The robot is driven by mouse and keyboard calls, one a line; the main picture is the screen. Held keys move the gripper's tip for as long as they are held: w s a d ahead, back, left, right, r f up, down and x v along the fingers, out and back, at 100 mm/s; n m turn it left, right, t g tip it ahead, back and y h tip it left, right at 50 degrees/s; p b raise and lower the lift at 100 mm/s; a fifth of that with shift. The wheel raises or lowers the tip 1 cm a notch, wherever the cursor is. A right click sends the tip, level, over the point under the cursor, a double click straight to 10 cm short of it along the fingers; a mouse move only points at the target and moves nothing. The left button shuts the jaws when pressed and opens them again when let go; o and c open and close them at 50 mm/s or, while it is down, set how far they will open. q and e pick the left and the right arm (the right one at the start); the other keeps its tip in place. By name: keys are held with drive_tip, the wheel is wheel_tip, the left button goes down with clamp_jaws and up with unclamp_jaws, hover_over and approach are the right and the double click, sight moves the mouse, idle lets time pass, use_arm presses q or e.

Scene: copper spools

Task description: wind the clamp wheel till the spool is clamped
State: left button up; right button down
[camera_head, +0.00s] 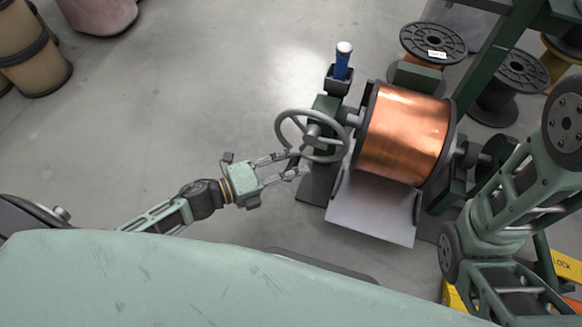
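The grey spoked clamp wheel (290,124) is mounted on the left side of a dark green stand (325,104). A large spool of copper (405,135) sits right of it, between the wheel's shaft and a support on the right. My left gripper (298,163) reaches in from the left, with its fingertips at the lower rim of the wheel. The two fingers are apart, and the rim lies at or between their tips; I cannot tell if they press on it. My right arm (500,200) stands at the right, and its gripper is out of the picture.
A grey sloped plate (372,208) lies below the spool. More black-flanged spools (508,82) and green frame posts (490,58) stand at the back right. Tan drums (30,55) are far left. The floor left of the wheel is clear.

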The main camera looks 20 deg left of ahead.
use_arm(q)
clamp_jaws()
idle(0.3)
